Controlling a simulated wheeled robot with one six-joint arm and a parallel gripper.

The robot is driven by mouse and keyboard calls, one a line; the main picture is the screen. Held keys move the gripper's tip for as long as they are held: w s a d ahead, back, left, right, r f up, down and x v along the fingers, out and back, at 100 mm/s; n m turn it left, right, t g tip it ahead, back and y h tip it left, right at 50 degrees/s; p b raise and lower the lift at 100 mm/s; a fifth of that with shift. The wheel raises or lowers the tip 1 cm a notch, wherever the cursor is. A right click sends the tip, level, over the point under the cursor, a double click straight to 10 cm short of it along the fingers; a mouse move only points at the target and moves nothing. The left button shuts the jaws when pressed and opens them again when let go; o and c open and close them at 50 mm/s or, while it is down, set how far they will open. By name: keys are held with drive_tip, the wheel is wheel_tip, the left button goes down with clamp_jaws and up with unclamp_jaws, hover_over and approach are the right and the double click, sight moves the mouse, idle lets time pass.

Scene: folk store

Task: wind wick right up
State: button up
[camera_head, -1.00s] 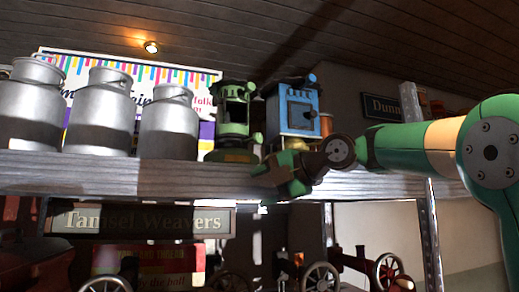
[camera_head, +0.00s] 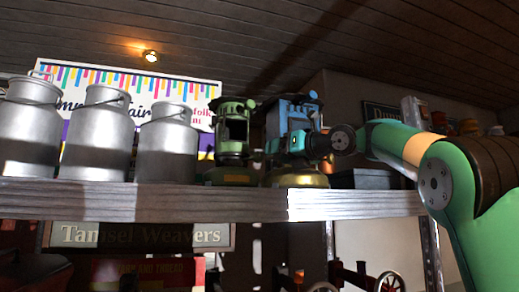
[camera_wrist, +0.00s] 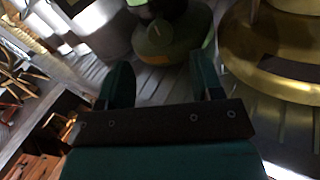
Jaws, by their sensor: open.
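A blue lamp (camera_head: 299,106) with a wide brass base stands on the shelf. Its brass base (camera_wrist: 275,55) fills the upper right of the wrist view. A green lantern (camera_head: 234,130) stands just left of it; its rounded green base (camera_wrist: 172,38) shows at the top middle of the wrist view. My gripper (camera_wrist: 162,82) is open and empty, its two fingers pointing toward the green base, with slatted shelf between them. In the head view my gripper is in front of the blue lamp's lower body and partly hides it. No wick or wick knob can be made out clearly.
Several metal milk churns (camera_head: 98,135) stand left of the lanterns on the wooden shelf (camera_head: 160,202). A dark box (camera_head: 370,179) is right of the blue lamp. A colourful sign (camera_head: 150,85) is behind. Below are a "Tamsel Weavers" sign (camera_head: 140,236) and spinning wheels.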

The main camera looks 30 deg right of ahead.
sight(260, 157)
drive_tip(key=p+x, duration=0.3)
drive_tip(key=x, duration=0.3)
drive_tip(key=shift+w+a+r, duration=0.1)
drive_tip(key=shift+w+r, duration=0.05)
drive_tip(key=shift+w+a, duration=0.2)
drive_tip(key=shift+w, duration=0.35)
drive_tip(key=shift+f, duration=0.2)
drive_tip(key=c, duration=0.9)
